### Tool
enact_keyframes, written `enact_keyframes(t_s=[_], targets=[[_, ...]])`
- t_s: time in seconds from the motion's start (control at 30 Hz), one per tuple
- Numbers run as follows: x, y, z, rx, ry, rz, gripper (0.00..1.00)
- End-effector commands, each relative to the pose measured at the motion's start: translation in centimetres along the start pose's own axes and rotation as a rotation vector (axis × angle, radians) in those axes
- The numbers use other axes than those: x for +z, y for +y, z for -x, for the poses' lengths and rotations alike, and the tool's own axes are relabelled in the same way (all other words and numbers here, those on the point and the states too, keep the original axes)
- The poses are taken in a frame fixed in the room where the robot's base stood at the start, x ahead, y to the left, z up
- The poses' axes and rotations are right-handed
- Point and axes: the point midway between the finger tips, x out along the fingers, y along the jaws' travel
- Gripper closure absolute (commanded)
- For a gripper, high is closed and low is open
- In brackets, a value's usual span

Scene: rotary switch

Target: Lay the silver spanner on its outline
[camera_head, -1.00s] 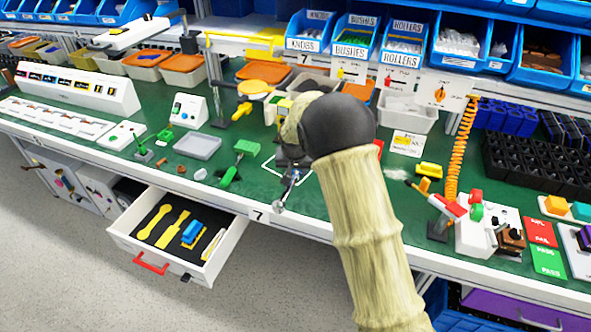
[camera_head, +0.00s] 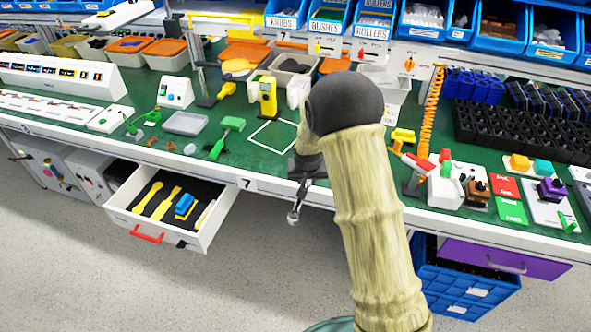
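The silver spanner (camera_head: 295,212) hangs down from my dark gripper (camera_head: 304,178), in front of the bench's front edge. My gripper appears shut on its upper end; the fingertips are small and partly hidden by my arm. The open white drawer (camera_head: 222,226) is to the left of and below the gripper. Its black lining bears yellow tool shapes: a spanner-like outline (camera_head: 148,198) at the left and another long outline (camera_head: 168,203) beside it. A blue item (camera_head: 184,206) lies to their right, with a yellow shape (camera_head: 205,214) near the drawer's right side.
The drawer's red handle (camera_head: 147,233) faces the front. The green bench top (camera_head: 245,150) carries a white square outline (camera_head: 274,135), a yellow device (camera_head: 268,97) and a green tool (camera_head: 226,132). Open floor lies before the bench. A blue crate (camera_head: 460,290) stands below right.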

Motion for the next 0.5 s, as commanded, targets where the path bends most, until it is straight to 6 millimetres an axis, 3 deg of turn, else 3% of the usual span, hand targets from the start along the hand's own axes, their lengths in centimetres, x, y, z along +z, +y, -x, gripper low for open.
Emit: enact_keyframes(t_s=[0.27, 0.5], targets=[[4.0, 3.8, -0.8, -0.002, -0.005, 0.006, 1.0], [9.4, 7.6, -0.7, -0.016, -0.006, 0.014, 1.0]])
